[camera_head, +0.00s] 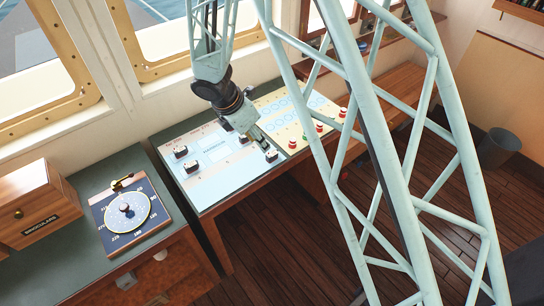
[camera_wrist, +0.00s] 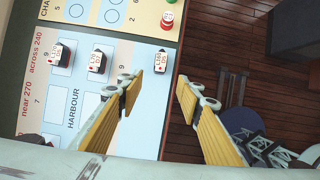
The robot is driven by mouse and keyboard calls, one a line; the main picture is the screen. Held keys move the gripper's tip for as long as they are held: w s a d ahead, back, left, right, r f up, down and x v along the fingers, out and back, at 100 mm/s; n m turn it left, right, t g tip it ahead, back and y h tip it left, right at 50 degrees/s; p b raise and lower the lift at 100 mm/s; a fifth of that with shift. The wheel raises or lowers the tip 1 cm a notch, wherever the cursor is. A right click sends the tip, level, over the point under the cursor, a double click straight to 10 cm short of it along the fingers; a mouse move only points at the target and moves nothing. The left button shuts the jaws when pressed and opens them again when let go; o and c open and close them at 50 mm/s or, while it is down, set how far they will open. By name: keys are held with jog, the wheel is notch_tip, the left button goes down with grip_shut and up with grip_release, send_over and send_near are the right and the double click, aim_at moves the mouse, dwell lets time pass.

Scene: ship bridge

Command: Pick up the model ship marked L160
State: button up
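Small model ships with white labels and red marks stand on the light blue HARBOUR board. In the wrist view one ship (camera_wrist: 160,61) is near the board's edge, just beyond the gap between my fingertips. Two more ships, (camera_wrist: 97,60) and (camera_wrist: 63,56), stand to its left. The label letters are too small to read surely, so I cannot tell which is L160. In the head view, a ship (camera_head: 270,154) is near my fingertips, and two ships (camera_head: 180,151) and (camera_head: 191,166) are at the board's left. My gripper (camera_wrist: 157,92) is open and empty above the board (camera_head: 216,172).
A cream panel (camera_head: 275,107) with circles and red and green pieces adjoins the board. A compass dial (camera_head: 127,211) and a wooden BINOCULARS box (camera_head: 38,205) stand at left. A bin (camera_head: 499,146) is on the dark wooden floor (camera_head: 275,250), which drops away beyond the board's edge.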

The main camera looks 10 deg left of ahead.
aim_at(269, 154)
jog(key=shift+x, duration=3.4)
jog(key=shift+d+f, duration=0.1)
jog(key=shift+x, duration=2.5)
jog(key=shift+w, duration=0.1)
jog(key=shift+c, duration=0.5)
jog(key=c, duration=0.8)
